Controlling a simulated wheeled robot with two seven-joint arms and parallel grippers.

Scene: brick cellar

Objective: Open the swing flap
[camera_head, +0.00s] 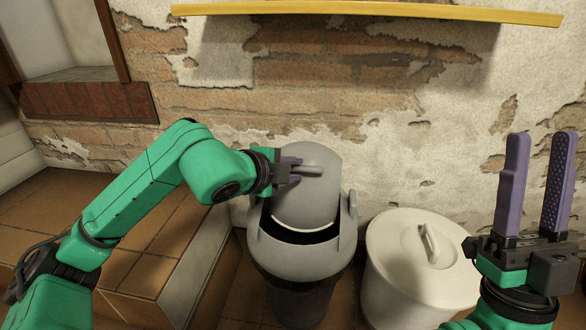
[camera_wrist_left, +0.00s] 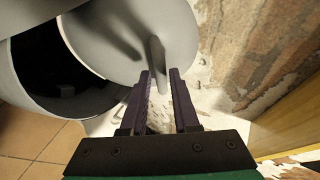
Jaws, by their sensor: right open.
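The grey bin (camera_head: 300,262) stands on the floor against the wall, with a grey swing flap (camera_head: 305,205) in its top. The flap is tilted, its front part raised, and a dark opening shows below its front edge. A bar handle (camera_head: 308,171) sticks out from the flap. My left gripper (camera_head: 290,170) is at this handle. In the left wrist view the handle (camera_wrist_left: 157,60) lies between the tips of my left gripper (camera_wrist_left: 160,76); whether both fingers press on it is unclear. My right gripper (camera_head: 535,185) is open and empty, raised at the right, away from the bin.
A white lidded bin (camera_head: 385,265) stands close to the right of the grey bin. A tiled step (camera_head: 165,240) lies to the left. A yellow shelf edge (camera_head: 370,10) runs along the brick wall (camera_head: 330,75) above.

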